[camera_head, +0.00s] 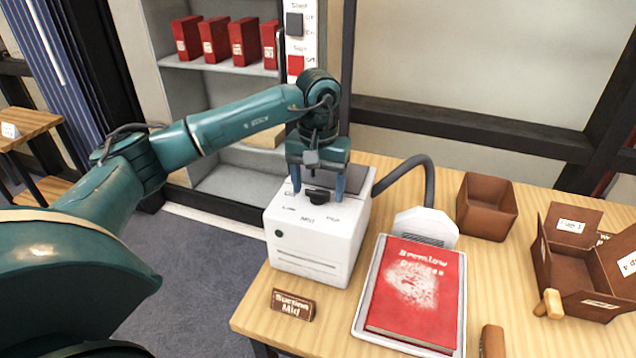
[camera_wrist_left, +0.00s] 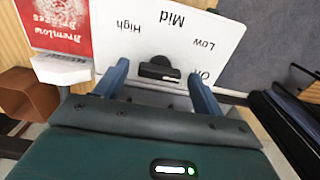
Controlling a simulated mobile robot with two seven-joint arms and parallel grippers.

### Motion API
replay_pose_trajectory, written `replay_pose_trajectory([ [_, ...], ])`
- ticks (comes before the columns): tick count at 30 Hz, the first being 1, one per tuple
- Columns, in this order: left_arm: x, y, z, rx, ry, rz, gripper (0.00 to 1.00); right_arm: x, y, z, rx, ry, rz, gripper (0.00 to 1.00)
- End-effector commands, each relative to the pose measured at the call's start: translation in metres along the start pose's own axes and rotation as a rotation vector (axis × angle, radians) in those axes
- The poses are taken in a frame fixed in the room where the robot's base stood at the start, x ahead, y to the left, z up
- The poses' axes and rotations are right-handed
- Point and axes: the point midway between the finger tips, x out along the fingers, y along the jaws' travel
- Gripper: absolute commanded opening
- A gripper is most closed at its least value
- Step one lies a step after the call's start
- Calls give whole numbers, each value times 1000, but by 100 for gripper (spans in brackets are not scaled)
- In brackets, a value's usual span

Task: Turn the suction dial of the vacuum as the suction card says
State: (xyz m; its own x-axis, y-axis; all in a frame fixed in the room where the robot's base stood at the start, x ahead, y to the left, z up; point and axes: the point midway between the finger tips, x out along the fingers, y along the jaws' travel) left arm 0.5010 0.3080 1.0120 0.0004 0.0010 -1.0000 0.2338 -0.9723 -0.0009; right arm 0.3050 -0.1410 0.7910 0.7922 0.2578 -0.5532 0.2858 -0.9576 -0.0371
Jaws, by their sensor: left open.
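The white vacuum (camera_head: 312,250) stands at the table's left end, a grey hose curving from its back. Its black suction dial (camera_head: 317,196) is on the top face; the wrist view shows it too (camera_wrist_left: 159,69), with Off, Low, Mid and High printed around it. I cannot tell for sure which label it points to. The suction card (camera_head: 293,304), a brown block reading "Suction Mid", stands in front of the vacuum. My left gripper (camera_head: 318,187) is open above the vacuum, pointing down, one finger on each side of the dial. My right gripper is not in view.
A red book (camera_head: 415,290) lies in a pale tray (camera_head: 362,318) right of the vacuum, near the white hose nozzle (camera_head: 425,226). A brown open box (camera_head: 487,207) and an open box with flaps (camera_head: 568,270) stand further right. Shelves with red boxes (camera_head: 243,42) are behind.

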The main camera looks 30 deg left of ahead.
Motion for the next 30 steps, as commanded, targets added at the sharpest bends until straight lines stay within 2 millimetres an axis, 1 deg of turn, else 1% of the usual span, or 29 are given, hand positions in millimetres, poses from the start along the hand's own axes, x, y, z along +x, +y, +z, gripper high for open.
replay_pose_trajectory([
  [2,0,0,0,0,0,0,67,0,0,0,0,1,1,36],
  [15,0,0,0,0,0,1,31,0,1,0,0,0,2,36],
  [18,0,0,0,0,0,0,24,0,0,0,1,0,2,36],
  [25,0,0,0,-21,0,1,24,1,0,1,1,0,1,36],
  [30,0,0,0,-88,0,1,24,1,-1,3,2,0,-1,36],
])
